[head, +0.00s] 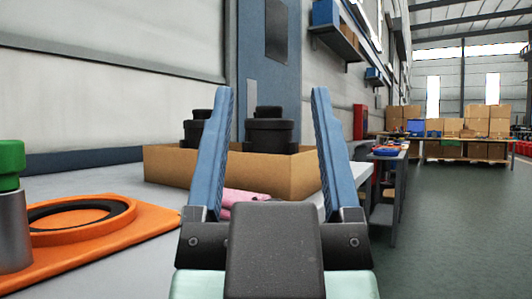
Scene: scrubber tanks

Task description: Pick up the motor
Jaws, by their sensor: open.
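My gripper (272,92) is in the middle of the view, its two blue fingers wide apart with nothing between them. Behind the fingers stands an open cardboard box (170,166) on the grey table. A black stepped round part (269,131), which looks like a motor, rises out of the box and shows in the gap between the fingers. A second similar black part (193,131) is to its left, partly hidden by the left finger. The lower ends of both are hidden by the box wall. My gripper appears nearer than the box and apart from it.
A pink cloth-like item (243,196) lies before the box.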

